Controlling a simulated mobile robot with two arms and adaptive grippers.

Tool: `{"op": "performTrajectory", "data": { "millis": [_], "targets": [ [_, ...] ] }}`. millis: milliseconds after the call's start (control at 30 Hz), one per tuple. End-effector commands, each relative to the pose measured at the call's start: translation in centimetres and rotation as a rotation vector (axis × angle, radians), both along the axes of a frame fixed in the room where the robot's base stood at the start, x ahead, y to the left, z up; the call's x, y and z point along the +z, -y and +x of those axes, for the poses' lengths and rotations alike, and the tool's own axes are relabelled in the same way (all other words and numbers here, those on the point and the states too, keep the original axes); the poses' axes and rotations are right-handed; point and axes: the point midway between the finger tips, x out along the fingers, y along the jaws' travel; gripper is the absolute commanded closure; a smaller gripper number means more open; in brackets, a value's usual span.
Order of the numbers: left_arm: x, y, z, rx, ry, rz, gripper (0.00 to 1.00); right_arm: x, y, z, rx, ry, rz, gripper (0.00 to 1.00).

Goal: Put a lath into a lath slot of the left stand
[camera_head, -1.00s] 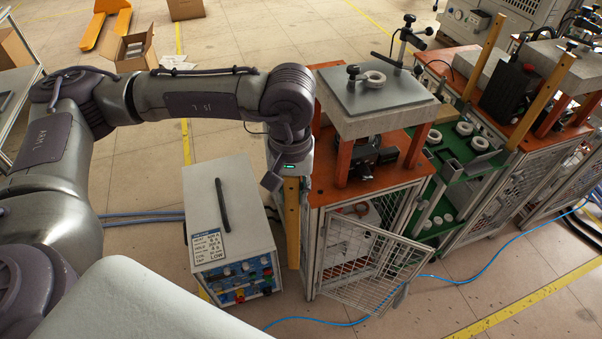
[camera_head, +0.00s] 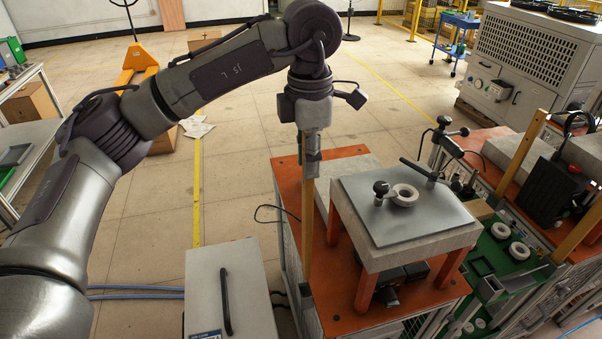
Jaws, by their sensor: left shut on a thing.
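My left gripper (camera_head: 309,158) points down and is shut on a wooden lath (camera_head: 307,225), held upright. The lath hangs at the left side of the left stand (camera_head: 337,306), which has an orange top and metal frame. The lath's lower end shows against the orange top near its left edge. I cannot tell whether it touches the top or sits in a slot; no lath slot shows clearly. Two other laths stand upright farther right, one at the back (camera_head: 525,155) and one nearer (camera_head: 580,228). My right gripper is not in view.
A raised grey slab (camera_head: 378,262) on orange legs stands on the left stand, close right of the lath, carrying a metal plate and ring. A grey power box (camera_head: 205,285) with a black handle stands on the floor at left. Open floor lies behind.

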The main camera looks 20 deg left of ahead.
Motion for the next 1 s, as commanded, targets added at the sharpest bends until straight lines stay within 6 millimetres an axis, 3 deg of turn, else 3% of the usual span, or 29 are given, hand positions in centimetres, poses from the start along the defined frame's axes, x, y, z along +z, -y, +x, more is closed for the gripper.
{"op": "performTrajectory", "data": {
  "millis": [133, 300, 433, 567, 767, 1000],
  "targets": [
    [-0.1, 0.0, 0.0, 0.019, 0.0, 0.0, 1.0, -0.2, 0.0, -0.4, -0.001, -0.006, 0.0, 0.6],
    [-1.1, 0.0, 0.0, 0.018, 0.0, 0.0, 1.0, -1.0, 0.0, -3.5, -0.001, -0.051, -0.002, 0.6],
    [-2.2, 0.0, 0.0, 0.017, -0.001, 0.0, 1.0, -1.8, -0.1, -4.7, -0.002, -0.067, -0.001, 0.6],
    [-3.5, 0.0, 0.0, 0.017, -0.001, 0.001, 1.0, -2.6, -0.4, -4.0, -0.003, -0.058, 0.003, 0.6],
    [-5.5, 0.0, -0.1, 0.016, 0.0, 0.0, 1.0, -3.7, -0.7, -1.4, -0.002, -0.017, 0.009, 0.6],
    [-6.6, 0.0, 0.0, 0.016, 0.001, 0.0, 1.0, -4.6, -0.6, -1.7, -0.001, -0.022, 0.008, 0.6]
  ]
}}
